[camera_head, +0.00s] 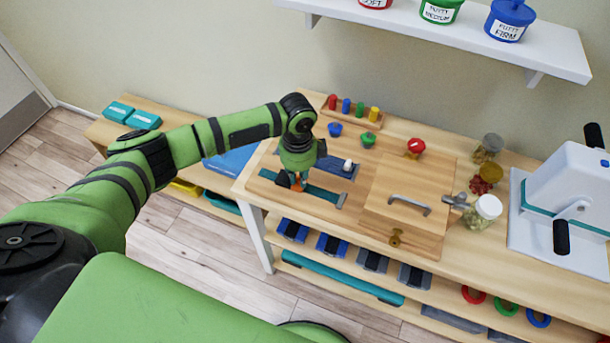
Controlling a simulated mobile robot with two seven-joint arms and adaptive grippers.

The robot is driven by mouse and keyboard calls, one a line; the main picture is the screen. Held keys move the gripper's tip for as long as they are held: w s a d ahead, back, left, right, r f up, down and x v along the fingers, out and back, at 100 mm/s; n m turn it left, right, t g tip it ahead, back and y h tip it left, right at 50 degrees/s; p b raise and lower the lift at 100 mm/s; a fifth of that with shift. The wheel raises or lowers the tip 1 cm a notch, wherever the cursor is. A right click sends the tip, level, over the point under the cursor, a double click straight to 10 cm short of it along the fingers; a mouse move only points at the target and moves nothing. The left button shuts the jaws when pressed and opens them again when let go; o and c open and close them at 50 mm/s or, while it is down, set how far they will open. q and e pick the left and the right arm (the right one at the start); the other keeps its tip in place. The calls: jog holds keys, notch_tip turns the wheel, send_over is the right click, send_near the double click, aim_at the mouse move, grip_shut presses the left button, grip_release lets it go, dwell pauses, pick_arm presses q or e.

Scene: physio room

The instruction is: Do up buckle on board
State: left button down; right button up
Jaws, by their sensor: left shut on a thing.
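The wooden activity board (375,222) lies on the table. A teal strap (322,193) runs across its left part, with a grey end piece (341,201) at the strap's right end. My left gripper (297,184) points down over the strap and is shut on a small orange buckle part (297,187) there. The fingers hide most of that part, and I cannot tell whether it touches the grey end piece's side of the strap. Behind it lies a dark blue strip (335,167) with a white knob (348,165). My right gripper is not in view.
The board also has a hatch with a grey handle (409,204). Coloured pegs in a rack (352,113), putty tubs and jars (488,210) stand behind and to the right. A white machine (567,205) stands at far right. A shelf (450,38) overhangs the back.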

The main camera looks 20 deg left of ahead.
aim_at(297, 177)
pick_arm(q)
jog(key=shift+w+a+r, duration=0.1)
jog(key=shift+w+a, duration=0.1)
jog(key=shift+a, duration=0.05)
jog(key=c, duration=1.3)
grip_release()
jog(key=shift+a, duration=0.1)
jog(key=shift+r, duration=0.4)
notch_tip(297, 177, up, 11)
jog(key=shift+r, duration=0.1)
